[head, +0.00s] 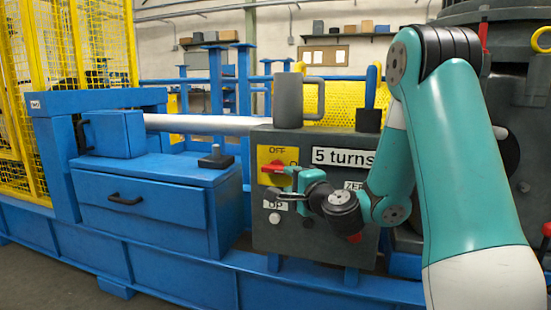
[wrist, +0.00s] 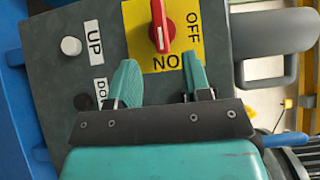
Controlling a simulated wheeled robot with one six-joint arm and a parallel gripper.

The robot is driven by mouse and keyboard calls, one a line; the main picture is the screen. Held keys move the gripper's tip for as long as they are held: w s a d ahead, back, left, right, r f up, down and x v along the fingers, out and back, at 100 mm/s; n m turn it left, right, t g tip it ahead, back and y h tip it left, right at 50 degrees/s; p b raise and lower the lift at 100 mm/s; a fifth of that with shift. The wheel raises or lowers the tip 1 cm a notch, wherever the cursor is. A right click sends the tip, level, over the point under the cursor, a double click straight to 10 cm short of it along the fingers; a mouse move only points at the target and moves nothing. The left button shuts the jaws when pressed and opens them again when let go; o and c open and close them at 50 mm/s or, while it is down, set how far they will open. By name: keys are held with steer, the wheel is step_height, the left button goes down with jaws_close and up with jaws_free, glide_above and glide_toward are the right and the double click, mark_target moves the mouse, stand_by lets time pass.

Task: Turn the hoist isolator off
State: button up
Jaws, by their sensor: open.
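The hoist isolator is a red rotary knob (head: 274,168) on a yellow plate (head: 266,154) on the front of a dark grey control box (head: 330,240). In the wrist view the knob (wrist: 161,28) carries a white line pointing towards ON; its handle lies roughly level in the head view. OFF is printed above the knob in the head view and on the right of the plate in the wrist view. My gripper (head: 286,184) is open and empty in front of the box. In the wrist view its fingers (wrist: 157,66) are apart, with the knob beyond their tips, roughly between them.
A white push button (wrist: 71,45) marked UP and a dark button (wrist: 82,101) sit beside the plate. A grey mug-shaped part (head: 288,100) and a blue-handled black block (head: 369,112) stand on the box. A blue drawer cabinet (head: 150,215) stands to the left.

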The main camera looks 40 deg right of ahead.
mark_target(277, 171)
steer(key=w+p, duration=0.1)
steer(key=w, duration=0.1)
steer(key=w+p, duration=0.2)
steer(key=w, duration=0.1)
steer(key=w+d+p, duration=0.1)
steer(key=w+p, duration=0.1)
steer(key=shift+w+r, duration=0.25)
steer(key=shift+w+f+p, duration=0.25)
steer(key=shift+w+p, duration=0.25)
steer(key=shift+w, duration=0.1)
jaws_close()
